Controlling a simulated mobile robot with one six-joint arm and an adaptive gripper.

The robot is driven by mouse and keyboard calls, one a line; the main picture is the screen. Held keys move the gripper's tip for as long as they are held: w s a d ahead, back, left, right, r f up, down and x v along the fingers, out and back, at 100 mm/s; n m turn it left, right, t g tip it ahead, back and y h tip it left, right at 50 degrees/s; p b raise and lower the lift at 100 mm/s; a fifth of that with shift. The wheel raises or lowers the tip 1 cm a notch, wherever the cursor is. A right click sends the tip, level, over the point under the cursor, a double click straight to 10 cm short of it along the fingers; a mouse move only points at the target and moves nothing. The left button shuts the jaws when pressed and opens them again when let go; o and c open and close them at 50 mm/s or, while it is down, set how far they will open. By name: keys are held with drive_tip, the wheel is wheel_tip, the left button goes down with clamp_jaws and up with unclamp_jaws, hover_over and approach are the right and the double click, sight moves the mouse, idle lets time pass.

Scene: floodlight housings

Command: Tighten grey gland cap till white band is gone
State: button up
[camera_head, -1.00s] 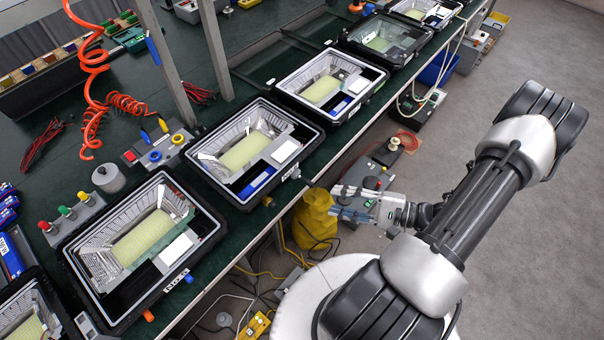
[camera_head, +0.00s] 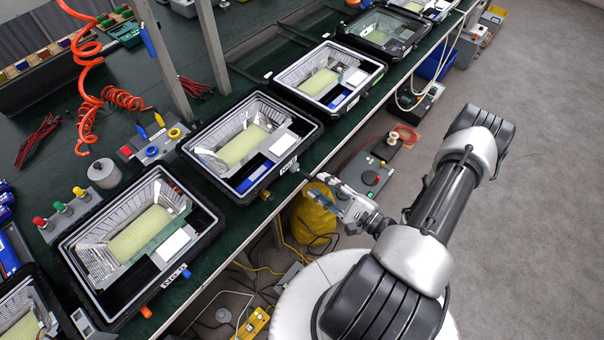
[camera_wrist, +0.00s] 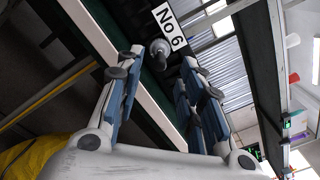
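The grey gland cap (camera_wrist: 158,48) shows in the wrist view on the housing's side wall, next to a "No 6" label. In the head view a small grey gland (camera_head: 292,167) sits at the right front corner of the middle floodlight housing (camera_head: 205,150). I cannot make out a white band on it. My gripper (camera_wrist: 162,60) is open, its blue-padded fingers apart and empty, with the cap ahead between the fingertips and apparently untouched. In the head view my gripper (camera_head: 318,187) is just off the bench edge, close to that corner.
A brass-coloured gland (camera_head: 265,195) sits on the same housing's front. The front housing carries orange (camera_head: 146,311) and blue (camera_head: 186,273) caps. A yellow bag (camera_head: 314,215) and cables lie below the bench edge. Grey floor (camera_head: 540,200) is free at right.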

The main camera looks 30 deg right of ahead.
sight(305, 174)
drive_tip(key=b+x, duration=0.1)
drive_tip(key=x, duration=0.7)
drive_tip(key=shift+c, duration=0.4)
drive_tip(key=c, duration=0.7)
